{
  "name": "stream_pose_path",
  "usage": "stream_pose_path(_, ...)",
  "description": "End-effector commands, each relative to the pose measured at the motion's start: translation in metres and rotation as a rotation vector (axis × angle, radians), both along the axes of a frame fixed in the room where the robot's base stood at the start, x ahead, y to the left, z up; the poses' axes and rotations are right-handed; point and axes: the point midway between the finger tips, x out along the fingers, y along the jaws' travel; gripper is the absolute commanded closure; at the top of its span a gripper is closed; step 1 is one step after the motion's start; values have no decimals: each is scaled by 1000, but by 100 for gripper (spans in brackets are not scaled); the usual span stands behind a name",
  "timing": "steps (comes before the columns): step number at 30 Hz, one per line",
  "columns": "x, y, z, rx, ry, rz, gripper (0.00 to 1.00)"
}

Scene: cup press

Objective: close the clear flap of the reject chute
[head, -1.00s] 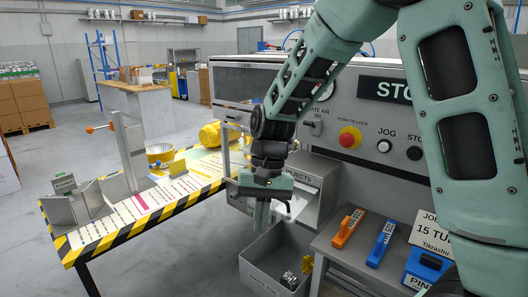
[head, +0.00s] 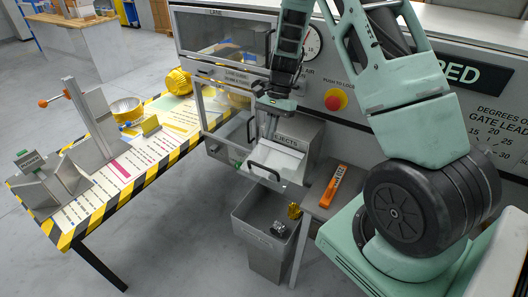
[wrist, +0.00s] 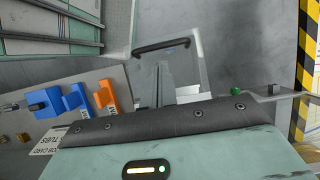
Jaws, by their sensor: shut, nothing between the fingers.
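The reject chute (head: 308,137) is a grey box on the machine front, its label partly hidden. Its clear flap (head: 286,162) stands out from the chute mouth over the bin, open, with a black bar handle (head: 264,171) at its outer edge. The handle also shows at the top of the wrist view (wrist: 161,45). My gripper (head: 269,137) points down just above and behind the handle, beside the chute front. Its fingers show shut and empty in the wrist view (wrist: 158,84), over the flap. I cannot tell whether they touch it.
A grey bin (head: 265,235) with metal scraps stands below the flap. A striped table (head: 130,165) with fixtures stands left. A red stop button (head: 336,99) is on the panel behind.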

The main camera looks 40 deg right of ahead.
Motion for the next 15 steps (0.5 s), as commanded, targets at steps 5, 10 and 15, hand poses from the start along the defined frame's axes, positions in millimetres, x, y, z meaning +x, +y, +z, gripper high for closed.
stream_pose_path(5, -6, 14, -32, 2, 4, 2, 100)
stream_pose_path(10, -10, 24, -57, 1, 2, 2, 100)
stream_pose_path(15, -11, 29, -72, 1, 0, 2, 100)
